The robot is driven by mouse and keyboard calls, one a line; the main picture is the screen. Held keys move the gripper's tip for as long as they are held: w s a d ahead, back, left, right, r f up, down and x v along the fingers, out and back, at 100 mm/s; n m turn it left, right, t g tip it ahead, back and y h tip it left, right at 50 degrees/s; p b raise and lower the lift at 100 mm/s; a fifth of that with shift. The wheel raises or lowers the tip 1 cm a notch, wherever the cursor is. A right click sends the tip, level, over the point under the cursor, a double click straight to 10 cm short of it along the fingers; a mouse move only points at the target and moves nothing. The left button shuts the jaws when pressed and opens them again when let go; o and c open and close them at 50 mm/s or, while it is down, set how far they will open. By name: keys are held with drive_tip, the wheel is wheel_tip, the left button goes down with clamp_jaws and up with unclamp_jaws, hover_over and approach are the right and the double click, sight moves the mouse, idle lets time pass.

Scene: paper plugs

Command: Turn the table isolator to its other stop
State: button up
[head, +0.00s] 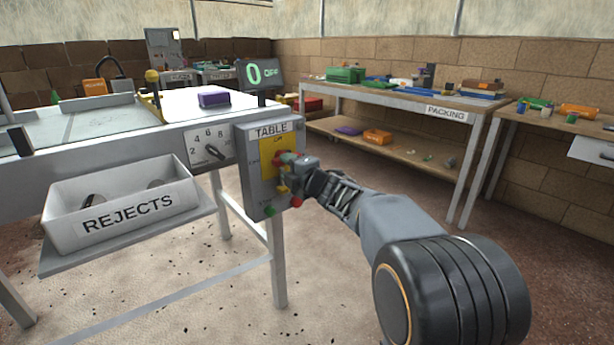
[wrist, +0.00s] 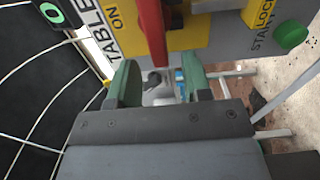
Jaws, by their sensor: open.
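The table isolator is a red handle (wrist: 152,30) on a yellow plate (wrist: 188,38), on the front of the grey TABLE box (head: 250,180). "ON" is printed on the plate. In the wrist view the handle comes down between my gripper's two green fingers (wrist: 160,76), with a gap on each side. In the head view my gripper (head: 289,172) is at the box front and hides much of the handle. The gripper is open.
A dial (head: 210,148) and a REJECTS bin (head: 124,205) are left of the box. A packing bench (head: 400,95) stands behind right. Floor between is open.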

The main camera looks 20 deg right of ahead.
drive_tip(key=p+v, duration=0.2)
drive_tip(key=v, duration=0.8)
drive_tip(key=shift+s, duration=0.15)
drive_tip(key=s+d+r+m+g+h+p, duration=0.25)
drive_tip(key=r+m+h+p, duration=0.25)
drive_tip(key=r+m+p, duration=0.45)
drive_tip(key=s+d+r+m+g+h+p, duration=0.1)
drive_tip(key=s+r+m+h+p, duration=0.35)
drive_tip(key=p, duration=0.75)
drive_tip(key=s+a+r+m+g+y+p, duration=0.1)
drive_tip(key=s+a+r+m+g+p, duration=0.2)
drive_tip(key=s+p, duration=0.4)
drive_tip(key=s+a+r+m+g+y+p, duration=0.2)
drive_tip(key=s+a+r+m+g+p, duration=0.2)
drive_tip(key=p, duration=0.5)
drive_tip(key=s+r+m+g, duration=0.1)
drive_tip(key=s+g, duration=0.1)
drive_tip(key=shift+s+m, duration=0.3)
drive_tip(key=shift+s, duration=0.1)
